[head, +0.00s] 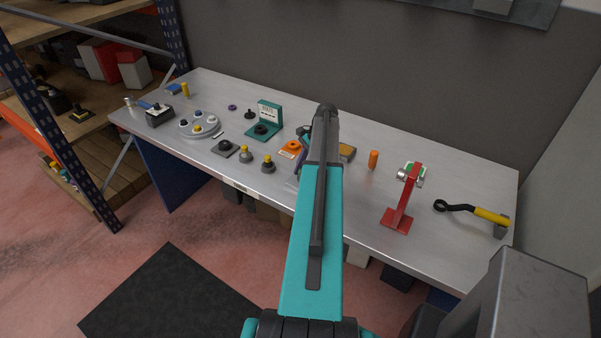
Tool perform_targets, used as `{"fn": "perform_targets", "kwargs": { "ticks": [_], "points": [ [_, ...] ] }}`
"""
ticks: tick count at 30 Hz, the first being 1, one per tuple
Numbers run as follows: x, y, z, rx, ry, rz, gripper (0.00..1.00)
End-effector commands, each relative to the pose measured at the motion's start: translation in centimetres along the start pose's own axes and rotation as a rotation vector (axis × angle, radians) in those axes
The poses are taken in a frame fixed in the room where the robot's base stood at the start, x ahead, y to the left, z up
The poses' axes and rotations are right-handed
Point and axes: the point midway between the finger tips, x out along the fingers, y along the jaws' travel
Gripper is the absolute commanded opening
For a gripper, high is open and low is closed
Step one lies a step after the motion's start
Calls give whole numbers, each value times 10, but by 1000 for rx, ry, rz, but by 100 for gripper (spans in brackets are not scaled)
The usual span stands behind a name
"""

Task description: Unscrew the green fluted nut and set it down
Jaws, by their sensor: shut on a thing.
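My arm reaches up the middle of the head view and over the bench, to the left of the red stand. The arm hides my gripper, so its fingers and anything between them do not show.
The metal bench (340,211) holds a yellow-handled wrench (490,216) at right and an orange cylinder (373,160) left of the red stand. A teal stand (269,113), a round grey tray (186,131) and several small knobs crowd the left half. Shelving (85,100) stands at far left.

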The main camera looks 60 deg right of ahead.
Motion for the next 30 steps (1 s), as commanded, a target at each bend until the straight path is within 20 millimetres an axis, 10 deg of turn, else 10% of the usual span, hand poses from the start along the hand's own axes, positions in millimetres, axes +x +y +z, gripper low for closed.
{"fn": "perform_targets", "kwargs": {
  "ticks": [3, 4, 8, 30],
  "points": [
    [0, 2, -2, 2, 4, 2, 6],
    [0, 2, -2, 2, 4, 2, 28],
    [0, 1, -2, 2, 4, 1, 48],
    [-38, -1, -1, 2, 3, -3, 48]
  ]
}}
